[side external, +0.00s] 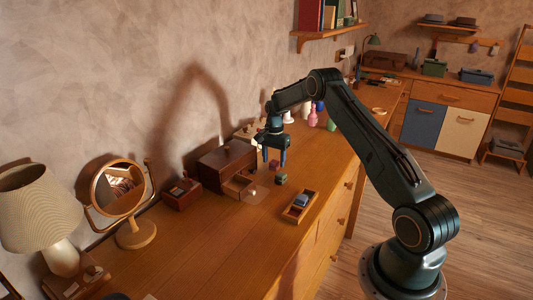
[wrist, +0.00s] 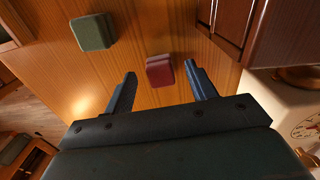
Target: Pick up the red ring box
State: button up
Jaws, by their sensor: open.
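The red ring box (wrist: 159,71) is a small dark red block on the wooden top. In the wrist view it lies beyond and between my two fingertips, apart from both. In the side view the red ring box (side external: 274,166) shows small below my gripper (side external: 273,160). My gripper points down with its fingers apart and nothing between them; it also shows in the wrist view (wrist: 161,80). A green box (wrist: 94,32) of similar shape lies near the red one, and the green box (side external: 281,179) is nearer the front edge in the side view.
A dark wooden chest (side external: 226,160) with an open drawer (side external: 238,187) stands left of the boxes. A wooden tray (side external: 291,216) holding a blue item lies near the front edge. A cream object with a dial (wrist: 298,118) is close on the wrist view's right.

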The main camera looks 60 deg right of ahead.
aim_at(274, 162)
jog(key=shift+f, duration=0.3)
jog(key=c, duration=1.1)
jog(key=shift+o, duration=0.2)
notch_tip(274, 162, up, 20)
dwell(0.7)
